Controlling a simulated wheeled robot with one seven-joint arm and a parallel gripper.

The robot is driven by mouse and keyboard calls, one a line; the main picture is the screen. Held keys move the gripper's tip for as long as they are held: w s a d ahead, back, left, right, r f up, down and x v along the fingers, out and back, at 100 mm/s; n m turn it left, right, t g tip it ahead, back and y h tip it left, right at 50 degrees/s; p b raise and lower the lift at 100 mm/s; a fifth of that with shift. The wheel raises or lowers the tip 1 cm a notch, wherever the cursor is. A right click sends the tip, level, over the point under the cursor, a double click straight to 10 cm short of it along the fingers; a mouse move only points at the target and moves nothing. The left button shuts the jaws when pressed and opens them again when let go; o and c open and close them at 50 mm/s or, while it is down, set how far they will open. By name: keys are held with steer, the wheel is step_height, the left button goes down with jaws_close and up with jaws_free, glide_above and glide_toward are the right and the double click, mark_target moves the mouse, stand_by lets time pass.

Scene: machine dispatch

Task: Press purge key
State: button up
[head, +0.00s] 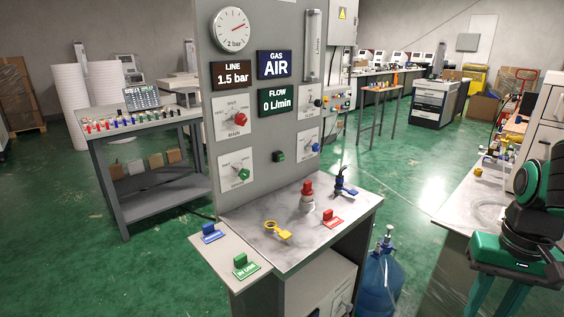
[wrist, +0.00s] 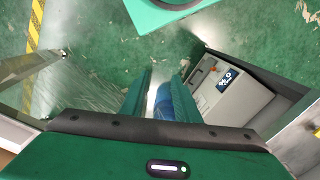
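A grey gas panel stands in the middle of the head view. A small dark key with a green face (head: 278,156) sits low on it; its label is too small to read, so I cannot tell if it is the purge key. Nearby are a red knob (head: 240,119), a green knob (head: 243,174) and a blue knob (head: 315,147). The displays read LINE 1.5 bar (head: 232,75), GAS AIR (head: 274,65) and FLOW 0 L/min (head: 278,103). In the wrist view my gripper (wrist: 160,88) has its two green fingers apart, with nothing held between them. It is away from the panel.
The panel's shelf (head: 250,217) bears a yellow ring piece (head: 277,230), a red-topped fitting (head: 307,195) and a red tag (head: 332,217). A green tag (head: 244,265) is on the side ledge. A blue bottle (head: 384,275) stands beside the cabinet. Green floor is open behind.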

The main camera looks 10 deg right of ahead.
jaws_close()
stand_by(1.4)
